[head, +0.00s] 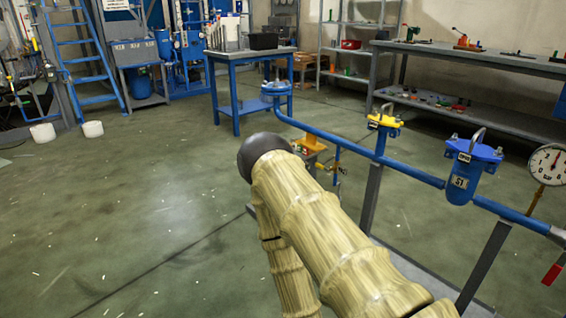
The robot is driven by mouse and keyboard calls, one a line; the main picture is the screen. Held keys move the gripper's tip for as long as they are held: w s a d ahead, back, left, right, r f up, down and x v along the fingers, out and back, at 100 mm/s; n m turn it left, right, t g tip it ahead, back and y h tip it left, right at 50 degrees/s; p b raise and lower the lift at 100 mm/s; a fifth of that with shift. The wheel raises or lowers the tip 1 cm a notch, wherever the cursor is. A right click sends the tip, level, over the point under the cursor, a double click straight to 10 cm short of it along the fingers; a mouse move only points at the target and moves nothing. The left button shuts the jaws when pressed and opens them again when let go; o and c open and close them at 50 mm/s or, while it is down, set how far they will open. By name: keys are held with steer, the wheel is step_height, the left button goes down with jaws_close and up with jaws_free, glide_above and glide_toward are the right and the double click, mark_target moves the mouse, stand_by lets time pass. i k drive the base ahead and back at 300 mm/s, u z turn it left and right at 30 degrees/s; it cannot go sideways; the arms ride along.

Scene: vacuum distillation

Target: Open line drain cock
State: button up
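A blue pipe line (410,170) runs from the back middle to the right edge. A thin blue pipe hangs down from it, with a small brass cock (338,171) low on it. The cock is small in the view, and I cannot tell how its handle is turned. My tan, bamboo-patterned arm fills the lower middle, in front of and below the cock. A dark rounded joint shows at its upper left end. My gripper is not visible.
On the line are a yellow-topped fitting (385,121), a blue strainer (470,165) and a dial gauge (548,164). A red handle (553,272) hangs at the right edge. A blue table (236,101) stands behind.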

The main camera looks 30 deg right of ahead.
mark_target(317, 164)
steer(key=z, duration=0.2)
steer(key=i, duration=0.85)
steer(key=z, duration=0.65)
